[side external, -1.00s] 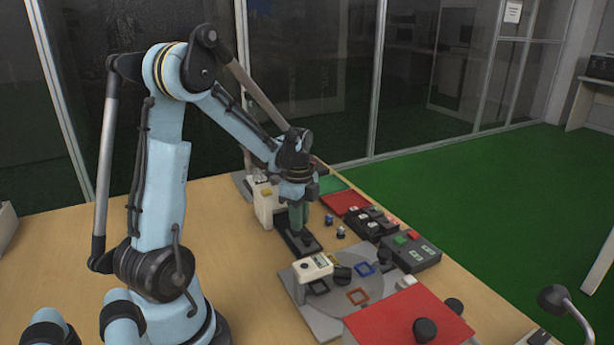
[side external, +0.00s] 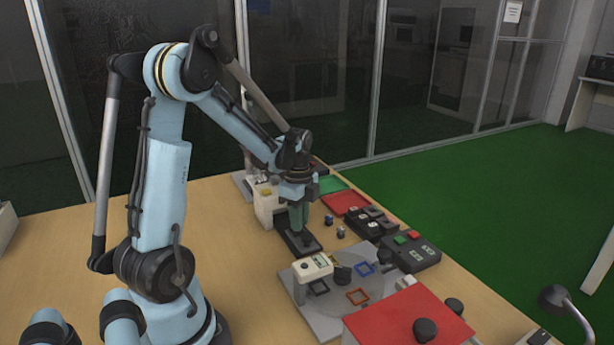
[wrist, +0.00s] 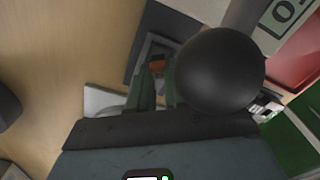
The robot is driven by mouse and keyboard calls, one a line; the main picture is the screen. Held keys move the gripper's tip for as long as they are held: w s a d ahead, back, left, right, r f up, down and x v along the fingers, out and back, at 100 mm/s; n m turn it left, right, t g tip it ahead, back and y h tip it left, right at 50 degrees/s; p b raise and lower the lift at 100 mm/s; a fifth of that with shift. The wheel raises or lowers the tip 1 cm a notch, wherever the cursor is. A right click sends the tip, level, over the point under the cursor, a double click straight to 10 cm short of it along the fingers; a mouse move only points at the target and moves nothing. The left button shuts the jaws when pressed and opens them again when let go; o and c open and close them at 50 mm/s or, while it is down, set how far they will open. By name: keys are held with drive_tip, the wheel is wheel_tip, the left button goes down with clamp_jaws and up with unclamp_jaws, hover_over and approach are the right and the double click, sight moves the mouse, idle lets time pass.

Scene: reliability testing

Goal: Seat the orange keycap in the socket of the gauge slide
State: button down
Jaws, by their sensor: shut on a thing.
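My gripper (side external: 298,228) points down, its green fingers low over the dark slide base (side external: 315,246) beside a beige gauge stand (side external: 264,206). In the wrist view the fingers (wrist: 157,78) are shut on the small orange keycap (wrist: 157,62), of which only a part shows. The keycap is over the dark grey slide (wrist: 149,47). The socket is hidden by the fingers, and I cannot tell whether the keycap touches it. A large black ball knob (wrist: 220,72) covers the area right of the fingers in the wrist view.
A round-plate fixture (side external: 323,325) with coloured square frames stands in front. Small switches (side external: 341,232), a black button box (side external: 412,253), and red (side external: 345,202) and green (side external: 331,185) mats lie to the right. The table left of the slide is clear.

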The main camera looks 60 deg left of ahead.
drive_tip(key=shift+f, duration=0.55)
idle(0.4)
drive_tip(key=c, duration=1)
unclamp_jaws()
drive_tip(key=shift+r, duration=3)
